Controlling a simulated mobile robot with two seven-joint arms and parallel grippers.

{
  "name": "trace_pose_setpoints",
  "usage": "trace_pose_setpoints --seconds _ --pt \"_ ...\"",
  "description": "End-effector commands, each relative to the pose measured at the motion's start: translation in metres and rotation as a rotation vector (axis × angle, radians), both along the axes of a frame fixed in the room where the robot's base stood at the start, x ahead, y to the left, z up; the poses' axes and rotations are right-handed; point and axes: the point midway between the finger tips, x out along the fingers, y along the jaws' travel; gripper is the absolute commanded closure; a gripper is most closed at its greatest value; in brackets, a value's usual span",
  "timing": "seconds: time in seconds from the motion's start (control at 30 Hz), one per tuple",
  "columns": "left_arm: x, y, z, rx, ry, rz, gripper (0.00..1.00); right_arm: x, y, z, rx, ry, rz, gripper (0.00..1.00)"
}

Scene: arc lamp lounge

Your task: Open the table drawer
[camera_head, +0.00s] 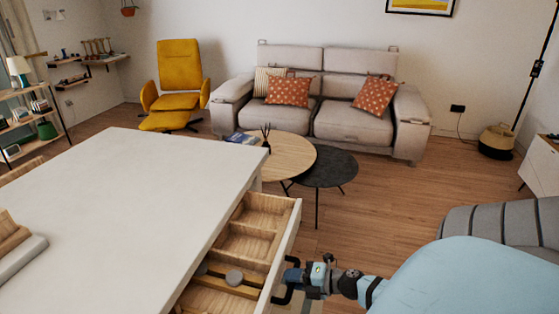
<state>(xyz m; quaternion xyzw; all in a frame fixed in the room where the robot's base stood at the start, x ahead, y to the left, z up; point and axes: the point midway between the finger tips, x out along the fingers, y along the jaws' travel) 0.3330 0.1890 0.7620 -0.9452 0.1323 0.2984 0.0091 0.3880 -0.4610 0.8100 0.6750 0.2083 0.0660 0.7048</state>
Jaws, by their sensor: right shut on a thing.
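The table (130,190) has a white top and fills the left and lower left of the head view. Its drawer (296,222) stands pulled out on the right side, showing wooden compartments and a few small items inside. My right gripper (290,282) is at the drawer's outer front face, shut on the dark handle (284,297). The arm reaches in from the lower right. The near end of the drawer is cut off by the picture's bottom edge. My left gripper does not show.
Two round coffee tables, one wooden (285,155) and one black (325,168), stand beyond the table before a beige sofa (350,124). A yellow armchair (180,72) stands at the back left. Wooden floor (400,215) is clear right of the drawer.

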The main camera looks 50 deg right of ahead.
Motion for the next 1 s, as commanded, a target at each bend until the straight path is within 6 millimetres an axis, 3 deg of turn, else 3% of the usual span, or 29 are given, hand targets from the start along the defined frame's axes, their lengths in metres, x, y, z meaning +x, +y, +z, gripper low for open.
trace_pose_setpoints --seconds 0.47,0.5,0.6,1.0 --pt "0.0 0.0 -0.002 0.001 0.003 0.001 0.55 -0.006 -0.002 0.0 0.001 -0.001 0.001 1.0" --pt "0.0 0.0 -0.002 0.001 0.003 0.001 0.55 -0.006 -0.002 0.0 0.0 0.0 0.001 0.79" --pt "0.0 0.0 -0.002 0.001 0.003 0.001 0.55 -0.006 -0.002 0.0 0.0 0.0 0.001 0.56" --pt "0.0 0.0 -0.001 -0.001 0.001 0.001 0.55 -0.014 -0.005 0.001 0.002 0.002 0.001 0.56"
